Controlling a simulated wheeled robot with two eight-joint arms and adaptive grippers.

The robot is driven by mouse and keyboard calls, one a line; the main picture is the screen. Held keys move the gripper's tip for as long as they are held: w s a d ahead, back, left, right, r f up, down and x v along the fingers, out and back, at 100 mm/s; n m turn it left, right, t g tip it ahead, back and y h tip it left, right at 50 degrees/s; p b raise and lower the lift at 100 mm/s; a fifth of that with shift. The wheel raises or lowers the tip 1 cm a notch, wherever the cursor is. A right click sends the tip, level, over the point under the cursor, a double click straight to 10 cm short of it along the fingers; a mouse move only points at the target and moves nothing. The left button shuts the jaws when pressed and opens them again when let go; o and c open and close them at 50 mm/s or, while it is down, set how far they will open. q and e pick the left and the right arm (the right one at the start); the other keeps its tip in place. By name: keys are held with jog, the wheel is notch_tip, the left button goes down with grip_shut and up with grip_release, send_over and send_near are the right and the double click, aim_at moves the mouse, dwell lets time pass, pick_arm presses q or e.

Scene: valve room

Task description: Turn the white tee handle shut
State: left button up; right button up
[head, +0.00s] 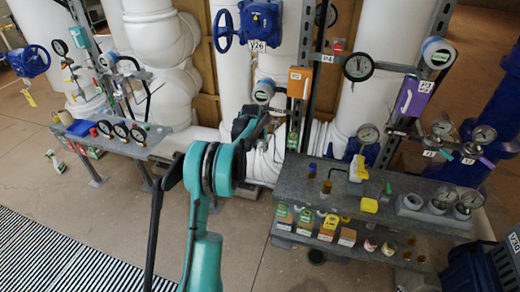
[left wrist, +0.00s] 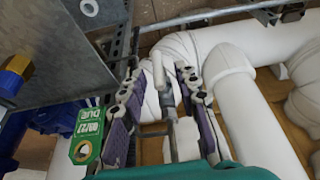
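My left gripper (head: 252,122) reaches in front of the white pipes, left of the post with the orange box. It also shows in the left wrist view (left wrist: 160,80), with its two purple-and-grey fingers apart. A narrow pale handle-like piece (left wrist: 160,72), probably the white tee handle, stands between the fingers. I see no clear contact, and white pipe behind it blurs its outline. In the head view my arm and gripper hide this spot, and I cannot make out the tee handle there. My right gripper is not in view.
A grey bench (head: 380,205) with bottles, boxes and gauges stands at right. A smaller gauge shelf (head: 130,150) is at left. A blue handwheel (head: 222,30) sits above the gripper. A green tag (left wrist: 88,132) hangs left of the fingers. Steel posts and white pipes crowd the gripper.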

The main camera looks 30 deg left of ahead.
pick_arm(q)
jog(key=shift+w+f, duration=0.1)
jog(key=shift+f, duration=0.1)
grip_shut()
